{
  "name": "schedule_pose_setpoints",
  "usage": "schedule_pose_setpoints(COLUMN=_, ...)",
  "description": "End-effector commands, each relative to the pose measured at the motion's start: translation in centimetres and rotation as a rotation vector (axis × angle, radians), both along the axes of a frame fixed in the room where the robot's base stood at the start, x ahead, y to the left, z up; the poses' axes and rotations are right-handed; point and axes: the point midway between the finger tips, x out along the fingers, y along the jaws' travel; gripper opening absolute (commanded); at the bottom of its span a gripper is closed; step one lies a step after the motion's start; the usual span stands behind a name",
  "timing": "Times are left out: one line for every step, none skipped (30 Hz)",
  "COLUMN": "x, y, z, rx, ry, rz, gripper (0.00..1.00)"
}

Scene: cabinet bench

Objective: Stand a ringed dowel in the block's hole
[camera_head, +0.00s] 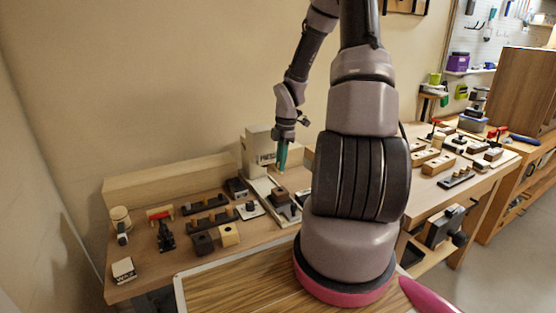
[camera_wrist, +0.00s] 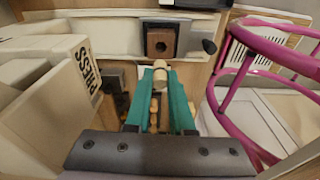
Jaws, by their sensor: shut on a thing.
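My gripper (camera_head: 283,158) hangs over the bench beside the white press. In the wrist view its two teal fingers (camera_wrist: 161,88) are shut on a pale wooden dowel (camera_wrist: 160,73), whose rounded end shows between the fingertips. The fingers hide much of the dowel, and I cannot make out its ring clearly. A brown block (camera_wrist: 161,41) with a dark hole sits ahead of the fingertips in the wrist view, apart from the dowel. In the head view a brown block (camera_head: 280,193) sits on the press base, below the gripper.
The white press (camera_head: 258,148) stands close beside my gripper; its lettered body (camera_wrist: 72,88) fills the wrist view's left. Dark racks (camera_head: 209,219), a dark holed block (camera_head: 203,243) and a pale holed block (camera_head: 229,235) lie to the left.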

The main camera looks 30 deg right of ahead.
Motion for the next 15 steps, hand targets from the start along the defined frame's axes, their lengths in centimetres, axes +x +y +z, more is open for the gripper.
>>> schedule_pose_setpoints(x=0.0, y=0.0, z=-0.3, rx=0.0, ry=0.002, rz=0.0, gripper=0.0)
schedule_pose_setpoints(x=0.0, y=0.1, z=-0.5, rx=0.0, ry=0.002, rz=0.0, gripper=0.0)
schedule_pose_setpoints(x=0.0, y=0.1, z=-0.9, rx=0.0, ry=0.002, rz=-0.001, gripper=0.0)
schedule_pose_setpoints(x=0.0, y=0.1, z=-1.1, rx=0.001, ry=0.002, rz=-0.001, gripper=0.0)
schedule_pose_setpoints(x=0.0, y=0.1, z=-1.4, rx=0.001, ry=0.003, rz=-0.001, gripper=0.0)
schedule_pose_setpoints(x=0.0, y=0.1, z=-1.8, rx=0.001, ry=0.003, rz=-0.001, gripper=0.0)
schedule_pose_setpoints(x=0.0, y=0.1, z=-2.1, rx=0.001, ry=0.003, rz=-0.001, gripper=0.0)
schedule_pose_setpoints(x=0.0, y=0.1, z=-2.4, rx=0.001, ry=0.002, rz=-0.001, gripper=0.0)
schedule_pose_setpoints(x=0.0, y=0.1, z=-2.8, rx=0.001, ry=0.003, rz=-0.001, gripper=0.0)
schedule_pose_setpoints(x=0.0, y=0.1, z=-3.1, rx=0.001, ry=0.003, rz=-0.002, gripper=0.0)
schedule_pose_setpoints(x=0.0, y=0.1, z=-3.4, rx=0.001, ry=0.003, rz=-0.002, gripper=0.0)
schedule_pose_setpoints(x=0.0, y=0.1, z=-3.8, rx=0.0, ry=0.001, rz=-0.001, gripper=0.0)
schedule_pose_setpoints(x=0.0, y=0.1, z=-4.0, rx=0.0, ry=0.001, rz=-0.002, gripper=0.0)
schedule_pose_setpoints(x=0.0, y=0.1, z=-4.3, rx=0.0, ry=0.002, rz=-0.002, gripper=0.0)
schedule_pose_setpoints(x=0.0, y=0.0, z=-4.6, rx=0.0, ry=0.002, rz=-0.002, gripper=0.0)
